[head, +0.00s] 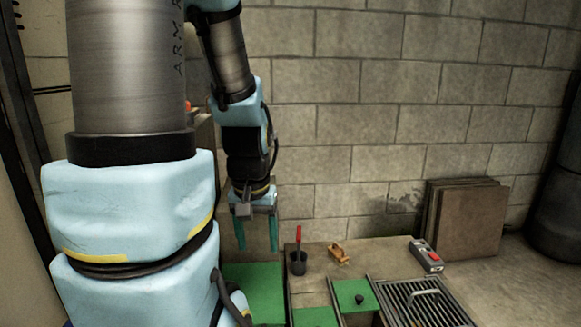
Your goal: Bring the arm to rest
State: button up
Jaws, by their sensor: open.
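My arm stands large at the left in the head view, with its light-blue and grey links reaching up out of the frame and back down. My gripper (257,234) hangs pointing down, its two teal fingers apart with nothing between them. It is above a green surface (252,281) and left of a dark cup with a red-handled tool (298,258). The tops of the arm links are cut off by the frame edge.
A tan object (338,253), a grey box with a red button (426,255), a green panel with a black knob (356,297) and a metal grate with a handle (424,301) lie to the right. Brown boards (466,220) lean on the block wall (400,110).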

notch_tip(320, 180, up, 30)
jog(key=p, duration=2.8)
jog(key=shift+r, duration=0.2)
